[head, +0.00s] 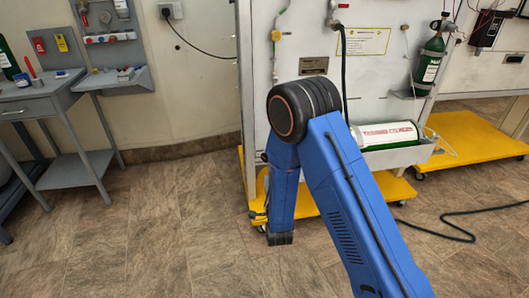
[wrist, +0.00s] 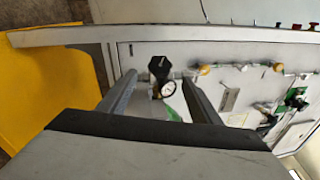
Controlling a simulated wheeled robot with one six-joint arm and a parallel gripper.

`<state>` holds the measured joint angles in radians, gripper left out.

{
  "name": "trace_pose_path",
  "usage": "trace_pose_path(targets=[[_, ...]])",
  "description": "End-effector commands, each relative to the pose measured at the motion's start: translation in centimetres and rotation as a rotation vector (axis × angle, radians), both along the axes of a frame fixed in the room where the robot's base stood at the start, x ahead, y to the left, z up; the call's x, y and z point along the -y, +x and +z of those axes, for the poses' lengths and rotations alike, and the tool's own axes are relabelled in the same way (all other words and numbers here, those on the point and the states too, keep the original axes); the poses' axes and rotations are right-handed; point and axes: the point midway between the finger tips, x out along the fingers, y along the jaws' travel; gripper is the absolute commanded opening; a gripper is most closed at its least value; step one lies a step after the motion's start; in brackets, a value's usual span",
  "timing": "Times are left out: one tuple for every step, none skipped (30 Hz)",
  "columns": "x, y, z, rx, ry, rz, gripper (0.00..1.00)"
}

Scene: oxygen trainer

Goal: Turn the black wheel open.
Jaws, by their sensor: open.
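In the wrist view, the black wheel (wrist: 159,66) is a dark knob on the pale panel (wrist: 215,55). A small round white-faced gauge (wrist: 168,90) sits right beside it. My gripper (wrist: 158,77) is open. Its two grey fingers point toward the panel, one on each side of the wheel and gauge in the picture. I see no contact, and I cannot tell how far the fingertips are from the wheel. In the head view my blue arm stands in front of the panel and my gripper is hidden. I cannot make out the black wheel there.
A yellow wheeled base (head: 470,142) carries the panel. A green and white cylinder (head: 385,135) lies in a tray, and a green bottle (head: 428,65) hangs at the right. A black cable (head: 450,232) lies on the floor. A grey workbench (head: 35,90) stands left; the floor between is clear.

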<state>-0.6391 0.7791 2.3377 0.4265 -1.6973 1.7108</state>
Motion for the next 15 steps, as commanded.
trace_pose_path(targets=[[-0.1,0.9,0.2,0.001,0.003,-0.002,0.58],[-0.2,1.5,0.3,0.001,0.003,-0.002,0.58],[-0.4,2.2,0.4,0.002,0.003,-0.001,0.58],[-0.5,2.7,0.5,0.001,0.003,-0.001,0.58],[-0.6,3.2,0.6,0.002,0.002,-0.001,0.58],[-0.8,3.9,0.7,0.002,0.002,-0.001,0.58],[-0.9,4.4,0.7,0.001,0.003,-0.001,0.58],[-1.0,4.9,0.8,0.000,0.002,-0.001,0.58],[-1.1,5.6,0.9,0.001,0.003,-0.001,0.58],[-1.2,6.1,1.0,0.001,0.002,0.000,0.58],[-1.3,6.6,1.0,0.001,0.002,0.000,0.58],[-1.5,7.3,1.2,0.002,0.002,0.000,0.58],[-1.6,7.8,1.2,0.001,0.001,-0.001,0.58],[-1.7,8.3,1.3,0.001,0.001,-0.001,0.58],[-1.9,9.0,1.4,0.002,0.001,0.000,0.58]])
